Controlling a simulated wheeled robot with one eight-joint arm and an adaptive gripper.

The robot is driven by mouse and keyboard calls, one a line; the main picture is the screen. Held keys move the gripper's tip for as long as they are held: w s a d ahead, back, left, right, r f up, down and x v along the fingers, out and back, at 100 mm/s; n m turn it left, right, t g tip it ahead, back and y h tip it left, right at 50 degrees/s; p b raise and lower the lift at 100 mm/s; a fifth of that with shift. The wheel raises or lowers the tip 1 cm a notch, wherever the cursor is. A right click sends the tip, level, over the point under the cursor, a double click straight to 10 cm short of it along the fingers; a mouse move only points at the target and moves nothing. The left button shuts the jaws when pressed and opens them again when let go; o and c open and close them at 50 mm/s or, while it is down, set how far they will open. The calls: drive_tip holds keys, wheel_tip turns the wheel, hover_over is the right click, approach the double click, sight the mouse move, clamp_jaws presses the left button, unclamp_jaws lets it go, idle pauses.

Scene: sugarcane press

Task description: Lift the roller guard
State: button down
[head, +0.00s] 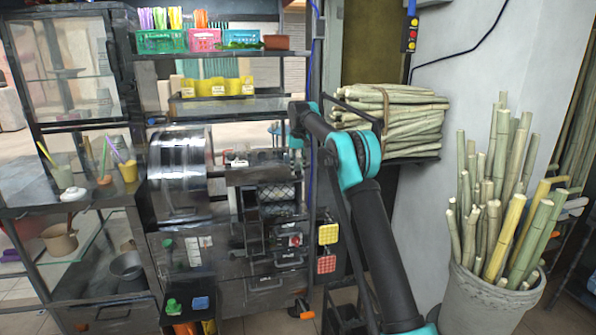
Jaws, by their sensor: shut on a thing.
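The sugarcane press (230,235) stands in the middle of the head view, a dark metal machine with a small control panel. The roller guard (279,192) appears to be the dark-framed mesh panel at its upper right front. My arm comes up from the bottom right, bends at a teal elbow and reaches left to the press. My gripper (288,162) is at the guard's upper edge and shut on it. Its dark fingers blend with the machine, so the exact contact is hard to see. The guard's tilt is unclear.
A large shiny drum (181,172) is at the press's left. A shelf (220,54) with colored baskets hangs above. Cane bundles (395,120) lie on a rack behind my arm. A bucket (490,300) of upright canes stands at right. A side table (75,200) with cups is at left.

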drive_tip(key=shift+w+a, duration=0.1)
drive_tip(key=shift+w, duration=0.05)
idle(0.5)
drive_tip(key=c, duration=1.3)
unclamp_jaws()
drive_tip(key=shift+r, duration=0.1)
drive_tip(key=shift+r, duration=3.65)
